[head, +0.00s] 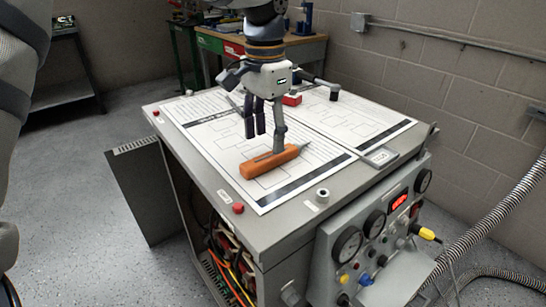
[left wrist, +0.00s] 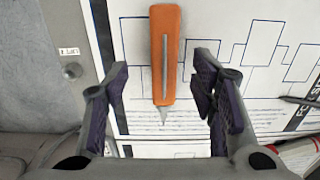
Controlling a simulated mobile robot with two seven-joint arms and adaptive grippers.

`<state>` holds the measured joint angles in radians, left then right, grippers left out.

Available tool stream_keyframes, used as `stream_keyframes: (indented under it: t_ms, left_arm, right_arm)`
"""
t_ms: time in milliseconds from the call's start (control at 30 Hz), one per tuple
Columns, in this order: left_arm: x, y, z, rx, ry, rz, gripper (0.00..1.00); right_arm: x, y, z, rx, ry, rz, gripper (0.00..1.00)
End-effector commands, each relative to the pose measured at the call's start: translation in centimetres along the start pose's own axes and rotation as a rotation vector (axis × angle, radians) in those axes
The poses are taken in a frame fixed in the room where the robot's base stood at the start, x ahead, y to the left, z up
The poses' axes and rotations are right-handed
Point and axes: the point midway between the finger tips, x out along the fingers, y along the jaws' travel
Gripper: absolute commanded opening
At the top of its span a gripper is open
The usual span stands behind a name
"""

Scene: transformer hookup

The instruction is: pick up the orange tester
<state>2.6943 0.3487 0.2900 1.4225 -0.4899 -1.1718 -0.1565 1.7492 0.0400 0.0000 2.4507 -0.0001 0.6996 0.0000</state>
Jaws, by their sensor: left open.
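The orange tester (head: 270,162) lies on the paper diagram sheets on top of the grey bench cabinet (head: 300,199). It is a long orange body with a thin metal tip. My left gripper (head: 264,141) points down just above the sheet, behind and close to the tester; one finger overlaps it in the head view. In the left wrist view the tester (left wrist: 166,55) lies lengthwise between the lines of the two open fingers (left wrist: 162,92), its pointed tip toward the gripper. Nothing is held. My right gripper is not in view.
A red-and-white item (head: 292,98) and a dark probe-like item (left wrist: 300,101) lie on the sheets. A gauge panel (head: 376,235) hangs on the front; an open door (head: 143,190) is at left.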

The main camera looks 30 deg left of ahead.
Motion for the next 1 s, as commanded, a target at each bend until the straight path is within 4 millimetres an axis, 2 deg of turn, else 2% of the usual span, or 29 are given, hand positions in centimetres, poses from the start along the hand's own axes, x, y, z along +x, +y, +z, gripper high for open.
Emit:
stream_keyframes:
  t_ms: [200, 300, 533, 567, 767, 1000]
  left_arm:
    - [4.0, -0.5, 0.2, 0.001, -0.003, 0.002, 0.52]
    - [5.2, -0.5, 0.1, 0.001, -0.001, 0.001, 0.52]
    - [5.4, -0.5, 0.1, 0.0, 0.001, -0.001, 0.52]
    - [5.4, -0.5, 0.1, 0.0, 0.001, -0.001, 0.47]
    - [5.4, -0.5, 0.1, 0.0, 0.001, -0.001, 0.02]
    - [5.4, -0.5, 0.1, 0.0, 0.001, -0.001, 0.0]
  right_arm:
    - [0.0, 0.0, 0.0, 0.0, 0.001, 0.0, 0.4]
    - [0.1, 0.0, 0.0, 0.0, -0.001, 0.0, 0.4]
    - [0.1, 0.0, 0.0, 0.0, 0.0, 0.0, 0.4]
    - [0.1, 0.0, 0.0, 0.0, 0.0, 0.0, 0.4]
    - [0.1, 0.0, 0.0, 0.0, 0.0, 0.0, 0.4]
    - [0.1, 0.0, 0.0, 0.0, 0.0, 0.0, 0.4]
